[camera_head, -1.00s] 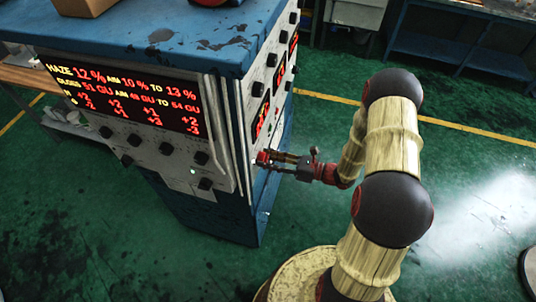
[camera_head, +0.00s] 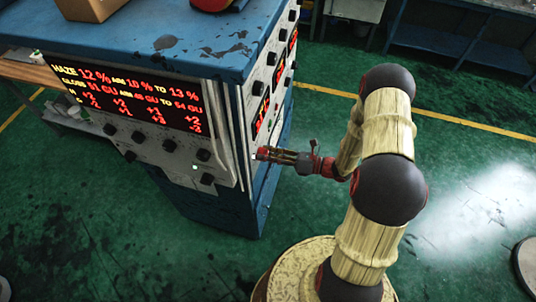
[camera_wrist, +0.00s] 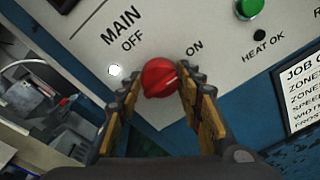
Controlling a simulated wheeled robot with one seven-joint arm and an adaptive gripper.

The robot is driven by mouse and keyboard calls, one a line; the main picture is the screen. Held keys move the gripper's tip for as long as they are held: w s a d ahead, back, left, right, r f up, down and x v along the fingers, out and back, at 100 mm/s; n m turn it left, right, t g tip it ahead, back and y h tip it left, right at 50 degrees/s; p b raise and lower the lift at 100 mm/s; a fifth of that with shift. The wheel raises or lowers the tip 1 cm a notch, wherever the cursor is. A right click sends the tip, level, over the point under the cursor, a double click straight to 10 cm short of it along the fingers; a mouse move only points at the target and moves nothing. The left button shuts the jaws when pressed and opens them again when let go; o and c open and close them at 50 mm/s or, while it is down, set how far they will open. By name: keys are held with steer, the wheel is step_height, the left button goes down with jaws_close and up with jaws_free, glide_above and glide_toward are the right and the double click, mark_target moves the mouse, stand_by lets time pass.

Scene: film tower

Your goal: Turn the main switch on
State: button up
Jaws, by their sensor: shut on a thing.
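The main switch is a red round knob (camera_wrist: 158,78) on a pale panel (camera_wrist: 228,63), under the word MAIN and between the labels OFF and ON, which look tilted in the wrist view. A pale line shows on the knob's right side; I cannot tell surely which label it points to. My gripper (camera_wrist: 159,92) has one finger on each side of the knob and is shut on it.
A green button (camera_wrist: 248,9) and a dark HEAT OK lamp (camera_wrist: 260,35) sit right of the knob. A lit white lamp (camera_wrist: 115,70) is left of it. The cabinet's front has a red display (camera_head: 125,95) and black knobs.

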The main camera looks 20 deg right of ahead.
steer(key=o, duration=1.2)
steer(key=shift+c, duration=0.2)
steer(key=shift+d, duration=0.1)
steer(key=v, duration=1.2)
